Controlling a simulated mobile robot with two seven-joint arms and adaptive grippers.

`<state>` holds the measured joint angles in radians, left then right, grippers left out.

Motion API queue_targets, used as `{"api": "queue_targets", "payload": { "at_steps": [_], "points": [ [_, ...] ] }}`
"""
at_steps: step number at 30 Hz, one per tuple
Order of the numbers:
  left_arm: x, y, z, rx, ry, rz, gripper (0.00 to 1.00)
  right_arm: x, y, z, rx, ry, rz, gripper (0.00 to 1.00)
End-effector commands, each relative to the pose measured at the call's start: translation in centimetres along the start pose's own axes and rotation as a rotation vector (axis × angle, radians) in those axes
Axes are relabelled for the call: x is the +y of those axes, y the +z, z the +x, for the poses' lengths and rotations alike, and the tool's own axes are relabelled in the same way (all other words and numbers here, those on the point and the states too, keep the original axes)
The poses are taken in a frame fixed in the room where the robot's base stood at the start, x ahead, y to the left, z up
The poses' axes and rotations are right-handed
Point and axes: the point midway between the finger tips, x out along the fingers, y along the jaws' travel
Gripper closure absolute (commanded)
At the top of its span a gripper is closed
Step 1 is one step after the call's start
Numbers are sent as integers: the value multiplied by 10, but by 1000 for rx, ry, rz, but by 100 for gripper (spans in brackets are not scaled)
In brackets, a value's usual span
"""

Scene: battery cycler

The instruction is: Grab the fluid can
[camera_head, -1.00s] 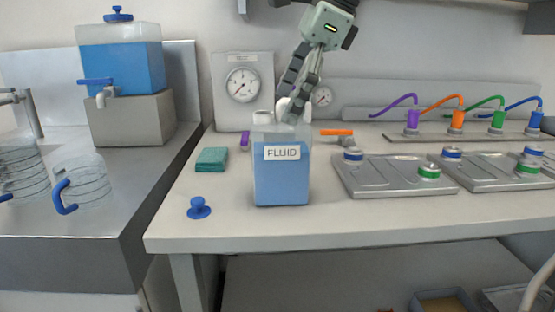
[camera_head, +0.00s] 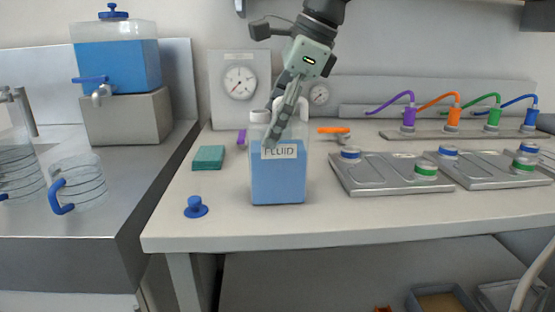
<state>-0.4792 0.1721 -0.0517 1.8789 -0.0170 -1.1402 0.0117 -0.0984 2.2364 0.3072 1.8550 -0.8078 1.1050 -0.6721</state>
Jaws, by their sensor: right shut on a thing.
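The fluid can (camera_head: 278,182) stands upright on the bench, a clear container with blue liquid and a white label reading FLUID. It has a white cap at its top left and a white handle (camera_head: 307,112) at its top right. My right gripper (camera_head: 271,138) reaches down from above, its fingers shut on the can's upper part. The fingers cover part of the handle and the top edge of the label, so the exact contact is hidden. The can's base appears to rest on the bench. My left gripper is not in view.
A blue stopper (camera_head: 196,207) and a teal cloth (camera_head: 208,157) lie left of the can. Metal trays (camera_head: 385,186) with capped parts are on the right. Pressure gauges (camera_head: 240,83) stand behind. A sink counter with a blue-filled tank (camera_head: 118,64) is at left.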

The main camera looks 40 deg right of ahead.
Motion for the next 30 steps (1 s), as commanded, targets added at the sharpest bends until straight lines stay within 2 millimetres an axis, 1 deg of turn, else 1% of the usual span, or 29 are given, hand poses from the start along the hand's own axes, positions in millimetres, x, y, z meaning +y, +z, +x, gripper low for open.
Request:
{"api": "queue_targets", "payload": {
  "at_steps": [1, 9, 22, 26, 30],
  "points": [
    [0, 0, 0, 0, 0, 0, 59, 0, 0, 0, 0, 0, -1, 66],
    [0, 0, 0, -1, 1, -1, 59, -1, 1, -2, -3, -4, -2, 98],
    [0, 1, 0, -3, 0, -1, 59, -2, 2, -4, -2, -3, -2, 99],
    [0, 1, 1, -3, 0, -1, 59, -3, 4, -9, -2, -4, -1, 100],
    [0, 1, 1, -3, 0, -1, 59, -5, 8, -19, -2, -5, -2, 100]
  ]
}}
